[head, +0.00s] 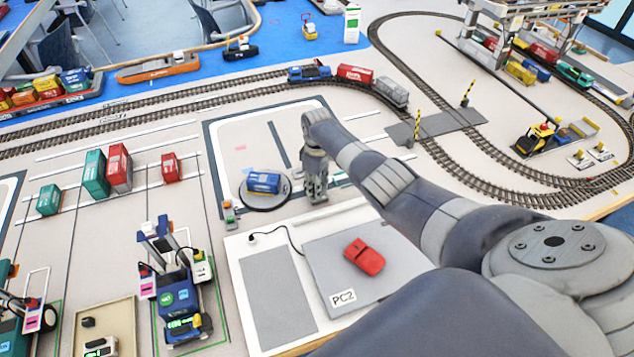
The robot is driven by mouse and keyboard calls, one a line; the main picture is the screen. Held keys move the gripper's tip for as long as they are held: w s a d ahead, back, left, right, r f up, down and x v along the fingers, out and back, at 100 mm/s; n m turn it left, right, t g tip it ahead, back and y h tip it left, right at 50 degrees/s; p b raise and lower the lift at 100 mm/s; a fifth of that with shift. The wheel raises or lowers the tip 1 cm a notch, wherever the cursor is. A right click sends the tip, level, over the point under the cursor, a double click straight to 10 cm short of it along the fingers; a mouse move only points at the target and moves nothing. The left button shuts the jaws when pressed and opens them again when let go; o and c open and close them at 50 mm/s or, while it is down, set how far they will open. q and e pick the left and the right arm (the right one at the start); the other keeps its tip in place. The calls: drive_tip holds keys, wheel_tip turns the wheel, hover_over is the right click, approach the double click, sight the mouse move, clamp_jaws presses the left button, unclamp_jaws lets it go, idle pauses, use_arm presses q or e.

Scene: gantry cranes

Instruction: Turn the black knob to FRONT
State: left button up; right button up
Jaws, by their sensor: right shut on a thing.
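My right gripper (316,192) points down at the bench just right of a round turntable, with its fingers closed. It is shut on the black knob, which the fingers hide almost wholly. I cannot read which way the knob points, and no FRONT label is legible. A blue container (263,183) lies on the turntable (271,207), whose dark rim shows around it. The gripper is apart from the container. My left gripper is not in view.
A white panel with a grey plate marked PC2 (344,298) and a red mouse-like object (364,257) lies in front. A small signal post (229,212) stands left of the turntable. Train tracks (160,104) run behind. A blue crane vehicle (175,290) stands at front left.

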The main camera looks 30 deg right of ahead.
drive_tip(key=m+p, duration=0.1)
drive_tip(key=m, duration=0.5)
drive_tip(key=shift+a+r, duration=0.1)
drive_tip(key=shift+r, duration=0.05)
drive_tip(key=m+p, duration=0.1)
drive_tip(key=m, duration=0.5)
drive_tip(key=shift+m, duration=0.3)
drive_tip(key=o, duration=1.1)
drive_tip(key=shift+c, duration=0.2)
wheel_tip(320, 180, up, 12)
